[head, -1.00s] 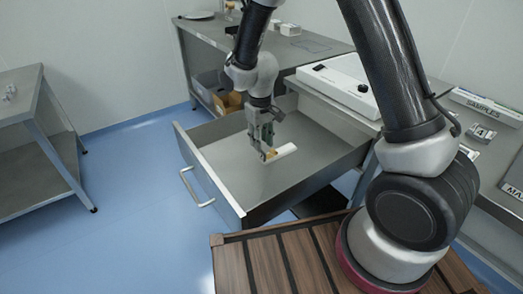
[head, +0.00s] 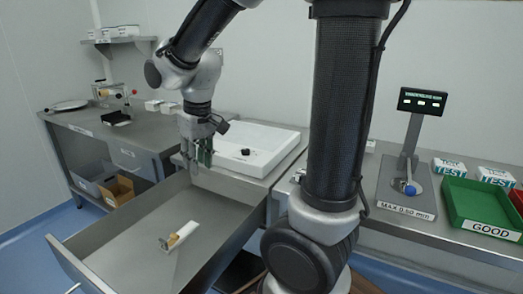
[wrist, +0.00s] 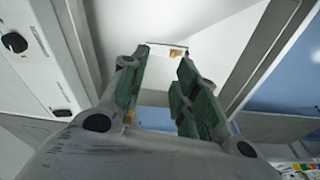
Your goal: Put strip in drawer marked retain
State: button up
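The strip, a short white piece with a tan part (head: 180,235), lies on the floor of a pulled-out grey metal drawer (head: 135,216). I cannot see a retain label on the drawer in these views. My gripper (head: 205,156) is above the drawer's back edge, well clear of the strip, beside the white device. In the wrist view my gripper's green-padded fingers (wrist: 165,75) are apart with nothing held between them.
A white flat device (head: 262,143) stands on the counter behind the drawer. To the right are a gauge stand (head: 405,185), TEST boxes (head: 449,167) and a green GOOD tray (head: 480,208). A side bench (head: 90,135) is at the left, with bins (head: 116,189) below.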

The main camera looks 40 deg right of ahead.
jog(key=s+d+r+m+t, duration=0.1)
jog(key=s+d+r, duration=0.2)
jog(key=s, duration=0.5)
jog(key=s+d+r+m+t, duration=0.1)
jog(key=s+d+r, duration=0.2)
jog(key=s+d, duration=0.3)
jog(key=shift+s+r, duration=0.2)
jog(key=shift+s, duration=1)
